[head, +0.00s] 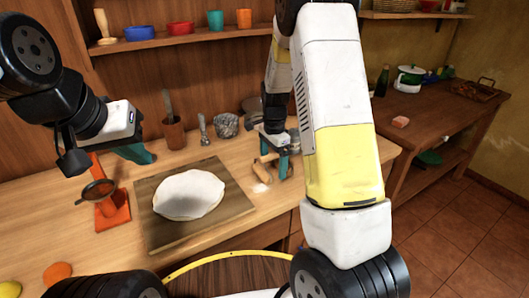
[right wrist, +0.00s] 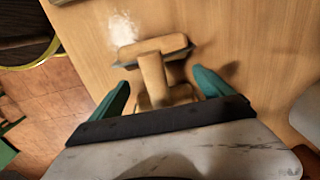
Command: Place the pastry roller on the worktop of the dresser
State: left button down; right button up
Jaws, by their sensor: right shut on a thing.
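The pastry roller (head: 262,172) is a small wooden T-shaped tool over the right part of the dresser's worktop (head: 215,157). My right gripper (head: 277,160) is shut on it. In the right wrist view the roller (right wrist: 152,75) lies between the teal fingers of my right gripper (right wrist: 163,92), its crosspiece beyond the fingertips. I cannot tell whether the roller touches the worktop. My left gripper (head: 138,153) hangs above the worktop's left part, apart from the roller. Its fingers overlap in view, so its opening is unclear.
A board with pale dough (head: 188,194) lies left of the roller. A red stand with a strainer (head: 98,191) is further left. A utensil pot (head: 173,133) and a grey pot (head: 227,125) stand behind. White powder (head: 261,188) marks the worktop beside the roller.

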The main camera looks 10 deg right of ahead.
jog(key=shift+s+f, duration=0.1)
jog(key=shift+f, duration=0.4)
jog(key=c, duration=0.3)
jog(key=o, duration=1.7)
jog(key=shift+o, duration=0.2)
notch_tip(320, 180, up, 13)
jog(key=s+r+n+t, duration=0.2)
jog(key=s+r+n, duration=0.2)
jog(key=s, duration=0.4)
jog(key=s+a+r+n+t+y, duration=0.1)
jog(key=s+r+n, duration=0.3)
jog(key=s, duration=0.4)
jog(key=s+a+r+n+t+y, duration=0.1)
jog(key=s+r+n+t, duration=0.2)
jog(key=s+n, duration=0.3)
jog(key=shift+s+a+r+n, duration=0.15)
jog(key=shift+s+r+n, duration=0.15)
jog(key=shift+s+r, duration=0.55)
jog(key=shift+s+f, duration=0.15)
jog(key=shift+s, duration=0.05)
